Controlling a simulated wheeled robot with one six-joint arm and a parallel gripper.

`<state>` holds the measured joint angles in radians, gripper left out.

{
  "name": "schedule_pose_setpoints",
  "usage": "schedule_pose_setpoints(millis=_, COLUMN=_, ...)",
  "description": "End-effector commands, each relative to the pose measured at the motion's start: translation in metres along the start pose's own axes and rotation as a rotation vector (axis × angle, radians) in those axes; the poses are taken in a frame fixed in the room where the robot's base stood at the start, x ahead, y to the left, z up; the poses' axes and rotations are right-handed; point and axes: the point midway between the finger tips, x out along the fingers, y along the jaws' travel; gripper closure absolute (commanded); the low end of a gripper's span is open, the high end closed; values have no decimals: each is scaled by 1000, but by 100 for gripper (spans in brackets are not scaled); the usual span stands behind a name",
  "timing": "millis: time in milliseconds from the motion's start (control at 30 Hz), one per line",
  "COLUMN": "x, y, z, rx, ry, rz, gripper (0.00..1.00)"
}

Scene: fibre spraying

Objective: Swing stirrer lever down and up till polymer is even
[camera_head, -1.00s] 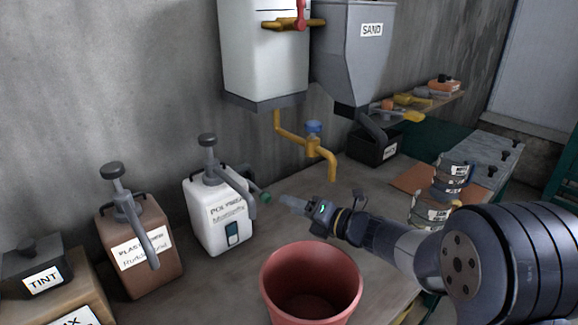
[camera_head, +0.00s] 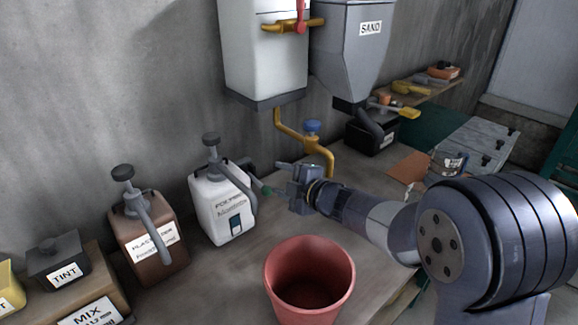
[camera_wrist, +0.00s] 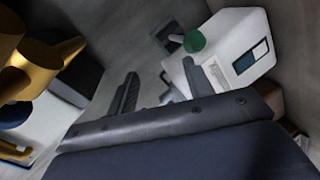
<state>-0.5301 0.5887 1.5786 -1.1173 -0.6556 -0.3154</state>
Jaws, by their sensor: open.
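The white polymer container (camera_head: 222,212) stands on the bench near the wall, with a dark knob on top and a grey spout hanging down its front. A lever with a green knob (camera_head: 266,190) sticks out at its right side. The same container (camera_wrist: 235,45) and green knob (camera_wrist: 194,41) show in the wrist view. My gripper (camera_head: 281,176) is open and empty, just right of the green knob and apart from it. In the wrist view my gripper's two fingers (camera_wrist: 158,88) point toward the container, with the knob beyond them. The polymer itself is hidden inside.
A red bucket (camera_head: 309,285) stands in front, below my arm. A yellow pipe with a blue-handled tap (camera_head: 313,132) is close behind my gripper. A brown container (camera_head: 148,245) and a tint box (camera_head: 62,266) stand left. The sand hopper (camera_head: 352,50) hangs above right.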

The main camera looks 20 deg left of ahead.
Motion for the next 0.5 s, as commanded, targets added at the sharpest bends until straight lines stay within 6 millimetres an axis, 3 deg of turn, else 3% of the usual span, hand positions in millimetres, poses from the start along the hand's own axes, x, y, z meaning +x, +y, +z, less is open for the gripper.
schedule_pose_setpoints(millis=500, x=5, y=25, z=-21, rx=537, ry=-121, rz=-8, gripper=51)
